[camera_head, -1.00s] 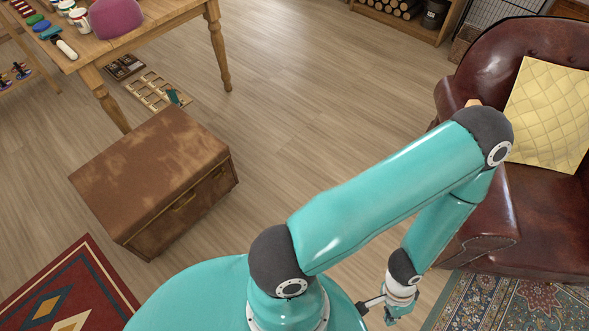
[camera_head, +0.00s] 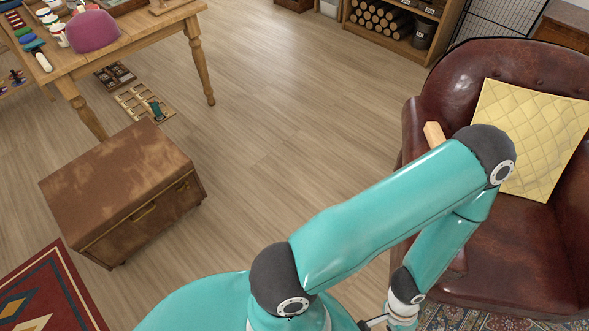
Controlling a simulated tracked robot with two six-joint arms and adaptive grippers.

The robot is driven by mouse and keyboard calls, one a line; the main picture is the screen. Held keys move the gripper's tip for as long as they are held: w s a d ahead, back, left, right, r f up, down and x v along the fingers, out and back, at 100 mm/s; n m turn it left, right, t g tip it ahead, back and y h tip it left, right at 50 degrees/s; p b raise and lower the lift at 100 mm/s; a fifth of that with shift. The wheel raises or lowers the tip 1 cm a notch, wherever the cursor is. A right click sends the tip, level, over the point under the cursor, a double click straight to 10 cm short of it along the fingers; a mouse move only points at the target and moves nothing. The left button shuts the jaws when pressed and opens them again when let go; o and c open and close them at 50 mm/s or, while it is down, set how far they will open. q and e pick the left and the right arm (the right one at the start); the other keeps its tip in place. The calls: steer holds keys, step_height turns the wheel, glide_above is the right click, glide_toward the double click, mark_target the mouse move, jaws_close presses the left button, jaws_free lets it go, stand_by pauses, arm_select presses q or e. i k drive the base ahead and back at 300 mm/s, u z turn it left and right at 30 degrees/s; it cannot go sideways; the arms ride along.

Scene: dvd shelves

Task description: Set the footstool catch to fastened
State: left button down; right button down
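The brown footstool (camera_head: 116,178) stands on the wooden floor at the left, a box with a worn leather top. Its front faces me and to the right, with a brass-coloured handle (camera_head: 144,213) on it. A small dark fitting (camera_head: 183,187) sits near the upper right of that front; I cannot tell whether it is the catch or how it is set. My teal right arm crosses the lower right, far from the footstool. Its gripper lies at or below the bottom edge, and its fingers do not show. My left gripper is not in view.
A wooden table (camera_head: 130,38) with jars and a pink object (camera_head: 92,31) stands behind the footstool. Wooden trays (camera_head: 143,102) lie on the floor beneath. A red leather armchair (camera_head: 520,245) with a yellow cushion (camera_head: 529,140) fills the right. The floor between is clear. A patterned rug (camera_head: 50,295) lies lower left.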

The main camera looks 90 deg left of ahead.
mark_target(179, 190)
steer(key=z, duration=1.1)
steer(key=i, duration=0.15)
steer(key=u, duration=2.75)
steer(key=i, duration=0.2)
steer(key=u, duration=2.15)
steer(key=k, duration=0.65)
steer(key=u, duration=0.35)
steer(key=i, duration=1.7)
steer(key=z, duration=0.35)
